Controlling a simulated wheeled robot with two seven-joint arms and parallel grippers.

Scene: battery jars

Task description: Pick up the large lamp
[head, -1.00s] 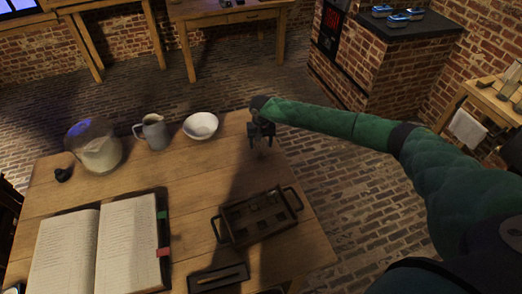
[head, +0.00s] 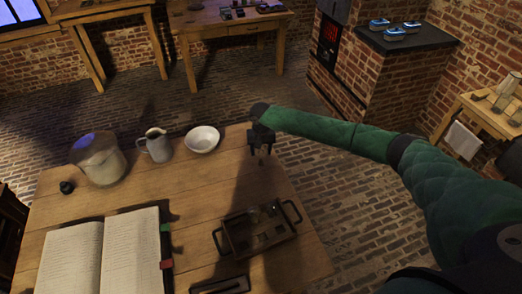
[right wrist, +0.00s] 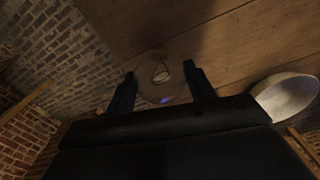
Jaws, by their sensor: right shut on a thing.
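My right gripper (head: 262,147) is shut on a small, clear, rounded glass thing, seemingly the large lamp (right wrist: 160,82). In the right wrist view the lamp sits between the two dark fingers. In the head view only a faint, small bit of it shows below the fingertips, above the far right corner of the wooden table (head: 190,190). Its lower part is hard to make out. My left gripper is not in view.
A dark tray (head: 222,243) with handles and small contents is at the table's right. A white bowl (head: 202,139), a grey jug (head: 157,146), a large jar (head: 98,160) and an open book (head: 75,258) also stand or lie there. Brick floor lies beyond.

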